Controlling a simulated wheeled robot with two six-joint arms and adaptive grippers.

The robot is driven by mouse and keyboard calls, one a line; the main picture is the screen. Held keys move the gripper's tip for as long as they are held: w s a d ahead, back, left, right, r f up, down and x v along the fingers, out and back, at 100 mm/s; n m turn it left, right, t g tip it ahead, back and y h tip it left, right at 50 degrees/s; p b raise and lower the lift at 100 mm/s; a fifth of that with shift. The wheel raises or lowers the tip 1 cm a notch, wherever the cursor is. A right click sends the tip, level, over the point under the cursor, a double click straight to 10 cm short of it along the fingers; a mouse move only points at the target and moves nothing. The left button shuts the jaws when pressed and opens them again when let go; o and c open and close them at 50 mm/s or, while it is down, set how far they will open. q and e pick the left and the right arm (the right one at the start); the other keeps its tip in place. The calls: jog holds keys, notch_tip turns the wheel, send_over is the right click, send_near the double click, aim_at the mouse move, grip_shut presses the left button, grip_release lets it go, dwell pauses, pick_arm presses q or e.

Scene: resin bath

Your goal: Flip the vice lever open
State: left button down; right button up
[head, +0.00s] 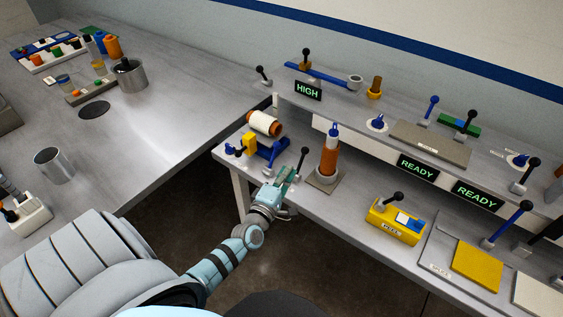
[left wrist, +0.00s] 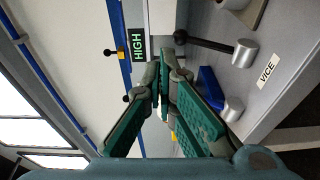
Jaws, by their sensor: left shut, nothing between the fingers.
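The blue vice (head: 274,150) sits near the left end of the front bench. Its lever, with a black ball knob (head: 304,150), stands up to the right of the blue body. In the left wrist view the lever (left wrist: 207,44) runs from a grey pivot cylinder to its black knob, beside a VICE label (left wrist: 266,73). My left gripper (head: 289,174) is shut and empty, just in front of the vice and below the knob. In the left wrist view its green-padded fingertips (left wrist: 164,72) are close to the knob, with a gap visible. My right gripper is not in view.
An orange-brown cylinder (head: 328,157) with a blue top stands on a plate right of the lever. A white spool (head: 263,122) and a yellow block (head: 249,144) are at the vice. A yellow box (head: 392,222) with a black-knobbed lever is further right. A raised shelf runs behind.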

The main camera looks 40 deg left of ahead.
pick_arm(q)
jog(key=shift+s+d+r, duration=0.2)
jog(key=shift+s+r, duration=0.15)
jog(key=shift+s, duration=0.3)
jog(key=shift+s+d+r, duration=0.2)
jog(key=shift+s+r, duration=0.1)
jog(key=shift+s, duration=0.35)
jog(key=s+d+f+m+g+h+b, duration=0.15)
jog(key=s+f+m+g, duration=0.4)
jog(key=f, duration=0.85)
jog(key=s+d+f+m+g+h+b, duration=0.1)
jog(key=s+f+m+g+h, duration=0.15)
jog(key=s+f+m, duration=0.9)
jog(key=s+d+f+m+g+b, duration=0.1)
jog(key=s+f+g, duration=0.3)
jog(key=s+f, duration=0.5)
jog(key=s+d+f+m+g+y+b, duration=0.1)
jog(key=s+d+f+m+g+b, duration=0.1)
jog(key=s+f, duration=0.7)
jog(key=s+g+b, duration=0.1)
jog(key=s+g, duration=0.1)
jog(key=s, duration=0.3)
jog(key=shift+s+d+f+m, duration=0.2)
jog(key=shift+f+m, duration=0.1)
jog(key=shift+m, duration=0.1)
